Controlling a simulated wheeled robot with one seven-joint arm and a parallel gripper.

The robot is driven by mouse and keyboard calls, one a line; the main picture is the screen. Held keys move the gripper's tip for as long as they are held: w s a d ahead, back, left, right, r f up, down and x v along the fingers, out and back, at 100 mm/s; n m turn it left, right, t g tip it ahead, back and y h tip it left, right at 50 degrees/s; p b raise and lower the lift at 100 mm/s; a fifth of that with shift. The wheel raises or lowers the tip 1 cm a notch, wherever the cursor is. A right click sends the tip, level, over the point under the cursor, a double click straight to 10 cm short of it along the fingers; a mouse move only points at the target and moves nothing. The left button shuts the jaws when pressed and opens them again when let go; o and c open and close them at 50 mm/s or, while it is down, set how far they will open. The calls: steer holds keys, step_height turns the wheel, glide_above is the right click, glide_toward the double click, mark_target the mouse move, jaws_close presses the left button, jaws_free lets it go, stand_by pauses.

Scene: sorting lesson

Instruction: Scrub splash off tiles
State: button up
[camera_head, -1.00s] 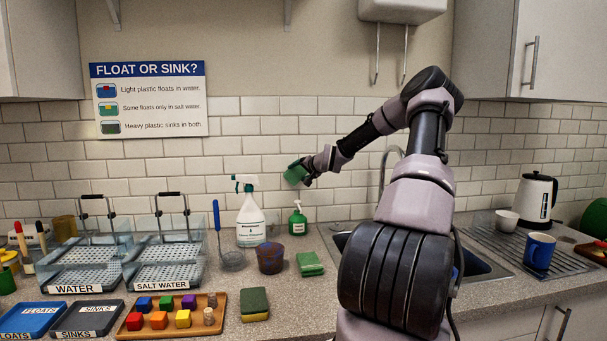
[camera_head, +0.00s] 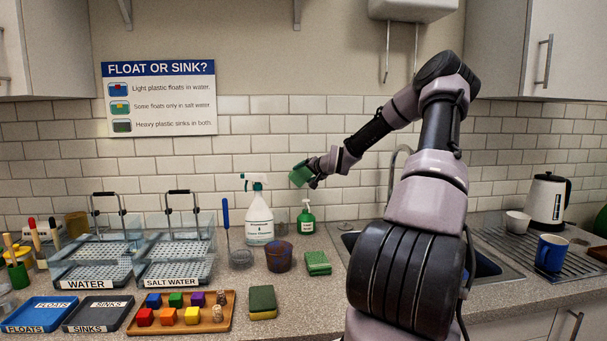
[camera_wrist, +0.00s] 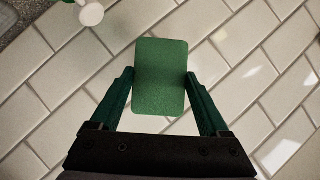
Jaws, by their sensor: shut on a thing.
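My gripper (camera_head: 312,177) is shut on a green scrubbing sponge (camera_wrist: 160,78), which sits between its two fingers in the wrist view. In the head view the held sponge (camera_head: 300,174) is close to the white tiles (camera_head: 270,150), above the green spray bottle. I cannot tell whether it touches them. The tiles (camera_wrist: 65,105) fill most of the wrist view. They look clean there apart from bright reflections, and I make out no splash. The area behind the sponge and gripper is hidden.
A white spray bottle (camera_head: 259,218) and a small green bottle (camera_head: 306,220) stand below my gripper. A dark cup (camera_head: 279,258), a green sponge (camera_head: 317,263) and a yellow-green sponge (camera_head: 262,301) lie in front. Clear tubs (camera_head: 180,250) stand left, a blue mug (camera_head: 551,253) right.

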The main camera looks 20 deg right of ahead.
steer(key=shift+s+a, duration=0.15)
steer(key=shift+s, duration=0.55)
steer(key=shift+s, duration=0.15)
steer(key=shift+s+a, duration=0.2)
steer(key=shift+s, duration=0.45)
steer(key=shift+s+a, duration=0.2)
steer(key=shift+s, duration=0.45)
